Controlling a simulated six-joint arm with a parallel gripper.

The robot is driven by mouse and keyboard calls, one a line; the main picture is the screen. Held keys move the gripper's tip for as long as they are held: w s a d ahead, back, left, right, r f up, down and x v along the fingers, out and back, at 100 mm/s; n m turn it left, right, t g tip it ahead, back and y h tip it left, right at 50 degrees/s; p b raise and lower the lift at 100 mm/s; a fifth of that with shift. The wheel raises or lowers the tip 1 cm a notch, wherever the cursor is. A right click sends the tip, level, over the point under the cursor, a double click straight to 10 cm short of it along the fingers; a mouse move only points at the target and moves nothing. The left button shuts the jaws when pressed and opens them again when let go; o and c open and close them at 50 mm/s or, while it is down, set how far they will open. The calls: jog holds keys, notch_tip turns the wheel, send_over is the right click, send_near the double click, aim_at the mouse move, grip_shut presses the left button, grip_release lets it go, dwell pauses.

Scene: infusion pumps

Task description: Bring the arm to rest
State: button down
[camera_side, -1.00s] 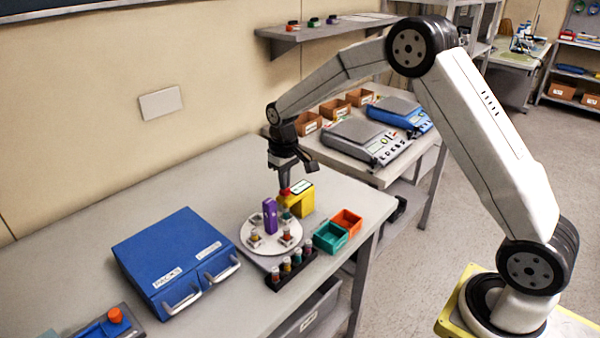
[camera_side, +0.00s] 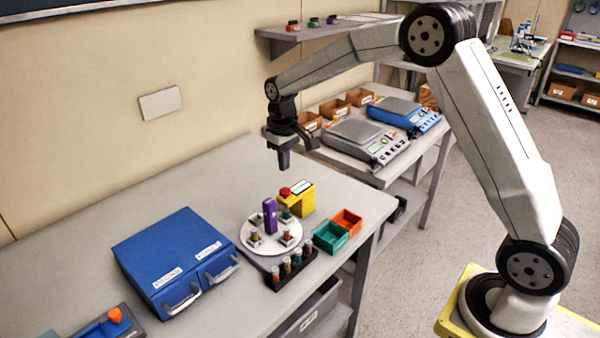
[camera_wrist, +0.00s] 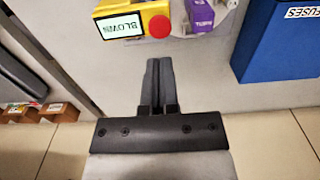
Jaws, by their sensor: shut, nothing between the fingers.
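My gripper (camera_side: 283,160) hangs in the air above the back of the workbench, pointing down, with its fingers together and empty. In the wrist view its two dark fingers (camera_wrist: 159,80) lie side by side over the bare grey bench top. The yellow block with a red button (camera_side: 298,197) stands below and a little to the right of the fingers in the side view.
A white turntable (camera_side: 262,246) bears a purple block (camera_side: 270,215) and several small capped pieces. A black rack (camera_side: 291,271) stands in front. Teal (camera_side: 330,237) and orange (camera_side: 347,221) bins sit right, a blue drawer box (camera_side: 176,260) left. Grey and blue devices stand on the neighbouring table.

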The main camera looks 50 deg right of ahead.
dwell(0.4)
jog(key=s+a+f+t, duration=0.1)
jog(key=s+a+f, duration=0.1)
jog(key=s, duration=0.9)
jog(key=s+a+f+t, duration=0.1)
jog(key=s+a+f, duration=0.1)
jog(key=s, duration=1)
jog(key=shift+s+t, duration=0.2)
jog(key=shift+t, duration=0.1)
jog(key=c, duration=1.3)
grip_release()
